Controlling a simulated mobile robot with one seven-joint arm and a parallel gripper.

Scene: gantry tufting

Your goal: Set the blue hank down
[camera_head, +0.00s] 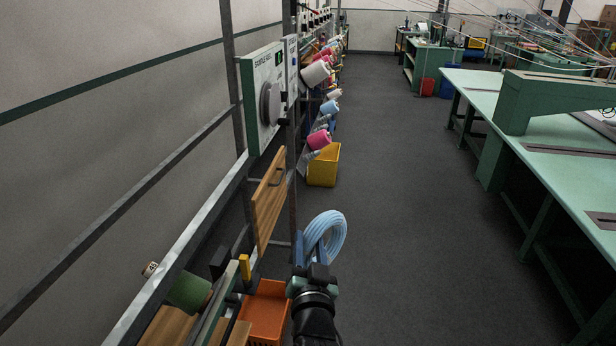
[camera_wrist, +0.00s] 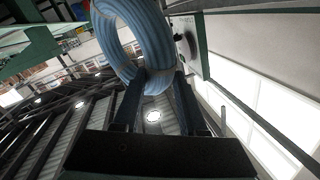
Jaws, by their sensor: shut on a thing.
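The blue hank (camera_head: 335,236) is a pale blue coiled ring in the head view, held upright at the far end of my gripper (camera_head: 316,252). In the wrist view the hank (camera_wrist: 143,62) fills the top middle, and my gripper's two dark fingers (camera_wrist: 157,88) reach up to its lower part. My gripper is shut on the hank. The hank appears clear of the floor, to the right of the rack. The exact contact is partly hidden by the fingers.
An orange crate (camera_head: 266,312) stands low at the left of my arm. A wooden panel (camera_head: 269,198) and a green control box (camera_head: 263,100) are on the rack. A yellow bin (camera_head: 323,166) stands beyond. A long green table (camera_head: 560,165) lines the right; the aisle floor (camera_head: 400,200) is free.

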